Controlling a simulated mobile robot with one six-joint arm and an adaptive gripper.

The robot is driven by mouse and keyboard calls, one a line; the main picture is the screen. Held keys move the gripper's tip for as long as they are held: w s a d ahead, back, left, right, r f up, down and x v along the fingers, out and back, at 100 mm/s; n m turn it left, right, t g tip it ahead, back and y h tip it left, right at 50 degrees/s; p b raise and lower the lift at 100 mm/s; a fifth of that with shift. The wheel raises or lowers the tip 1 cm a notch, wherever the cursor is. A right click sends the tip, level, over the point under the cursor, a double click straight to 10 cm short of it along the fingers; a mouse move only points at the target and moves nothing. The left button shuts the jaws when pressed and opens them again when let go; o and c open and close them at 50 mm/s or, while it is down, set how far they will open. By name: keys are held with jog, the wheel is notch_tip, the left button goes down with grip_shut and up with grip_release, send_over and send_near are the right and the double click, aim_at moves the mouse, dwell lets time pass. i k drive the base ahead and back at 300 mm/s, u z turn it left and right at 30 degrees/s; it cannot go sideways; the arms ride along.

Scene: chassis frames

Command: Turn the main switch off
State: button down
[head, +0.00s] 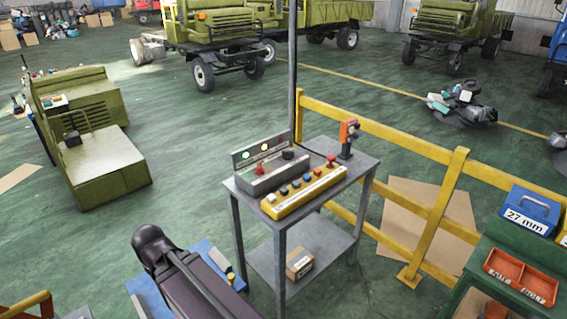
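A grey control box (272,178) stands on the grey metal table (352,172) in the middle of the head view. It carries a red switch handle (259,168) and a black knob (288,154). On its upright back panel, a green lamp (246,155) and a whitish lamp (265,149) look lit. Labels are too small to read, so I cannot tell for certain which control is the main switch. A yellow button box (305,193) lies in front, with several buttons and a red knob (331,160) at its right end. My gripper does not show; a dark part of my arm is at the bottom.
An orange-and-black device (348,135) stands at the table's back right corner. A dark pole (292,70) and yellow railing (400,147) rise behind. A small carton (299,263) sits on the lower shelf. A green bench with a blue box (530,208) is at right.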

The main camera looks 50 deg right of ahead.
aim_at(259, 171)
jog(key=z, duration=1.25)
jog(key=k, duration=0.9)
jog(key=i, duration=0.8)
